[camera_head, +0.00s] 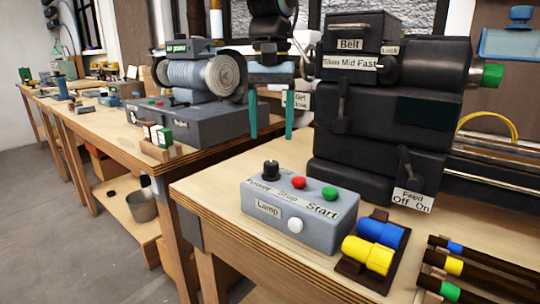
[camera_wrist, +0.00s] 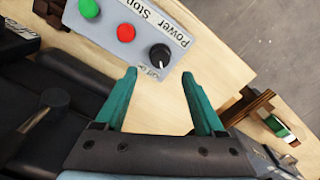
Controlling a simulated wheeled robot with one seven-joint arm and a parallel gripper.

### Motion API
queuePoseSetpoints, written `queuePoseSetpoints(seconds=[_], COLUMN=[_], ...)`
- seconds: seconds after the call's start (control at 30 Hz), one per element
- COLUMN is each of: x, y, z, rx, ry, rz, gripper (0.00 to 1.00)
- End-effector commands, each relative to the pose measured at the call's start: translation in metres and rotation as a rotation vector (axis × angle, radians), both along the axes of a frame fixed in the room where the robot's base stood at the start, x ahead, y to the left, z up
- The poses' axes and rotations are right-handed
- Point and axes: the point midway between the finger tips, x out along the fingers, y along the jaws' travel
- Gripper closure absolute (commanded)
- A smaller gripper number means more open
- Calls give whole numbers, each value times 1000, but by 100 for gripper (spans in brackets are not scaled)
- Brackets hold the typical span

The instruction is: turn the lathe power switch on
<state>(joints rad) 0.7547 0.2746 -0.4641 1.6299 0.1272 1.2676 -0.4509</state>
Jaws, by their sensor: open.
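The lathe's control box (camera_head: 285,214) is a grey box on the bench in the head view. It carries a black power knob (camera_head: 271,168), a red stop button (camera_head: 299,182), a green start button (camera_head: 330,193) and a white lamp (camera_head: 295,225). In the wrist view the power knob (camera_wrist: 160,55) has a pointer and sits at the box's end, beyond my fingertips. My gripper (camera_head: 271,135) hangs open and empty above and behind the box, with two teal fingers pointing down. In the wrist view my gripper (camera_wrist: 160,75) has its fingers apart, touching nothing.
The dark lathe headstock (camera_head: 385,110), with levers, stands right of my gripper. Yellow and blue cylinders (camera_head: 368,254) sit in a rack right of the box. Another grey machine (camera_head: 200,120) stands on the left bench. Bare bench top lies left of the box.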

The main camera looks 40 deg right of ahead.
Motion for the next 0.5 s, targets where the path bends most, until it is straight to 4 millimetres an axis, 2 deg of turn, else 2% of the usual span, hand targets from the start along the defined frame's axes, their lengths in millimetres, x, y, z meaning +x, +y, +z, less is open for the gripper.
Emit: queuePoseSetpoints(seconds=[0.1, 0.23, 0.5], x=[1, 0, 1], y=[1, 1, 1], z=[-24, -45, -66], rx=[3, 3, 0], ry=[1, 1, 0], rz=[0, 0, 0], gripper=[29, 29, 29])
